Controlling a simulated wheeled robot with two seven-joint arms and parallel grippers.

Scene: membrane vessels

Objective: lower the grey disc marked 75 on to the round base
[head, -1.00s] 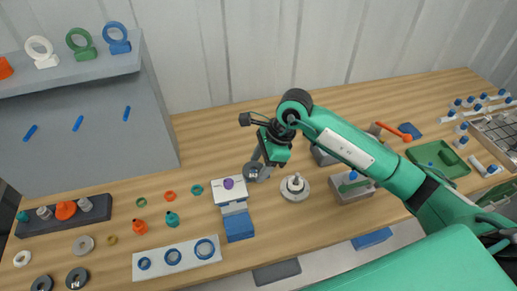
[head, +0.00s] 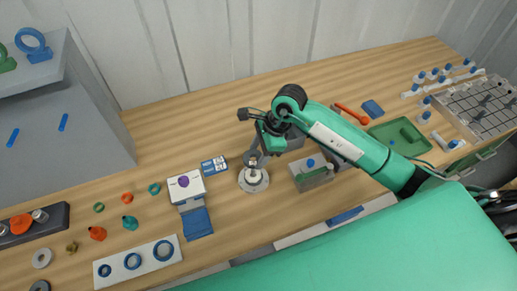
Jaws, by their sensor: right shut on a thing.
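My right gripper (head: 264,146) comes in from the right and is shut on the grey disc (head: 250,159). The disc hangs tilted below the fingers. It shows just above and behind the round base (head: 253,184) in the picture. The base is a pale grey ring on the table with a short light post (head: 252,172) at its centre. The disc's lower edge lies close to the post's top; I cannot tell whether they touch. The marking 75 is too small to read. My left gripper is not in view.
A blue and white card (head: 214,166) and a white box with a purple knob (head: 186,187) lie left of the base. A grey block with a blue knob (head: 312,175) stands close on the right. A green tray (head: 401,138) lies farther right. Bare wood lies behind.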

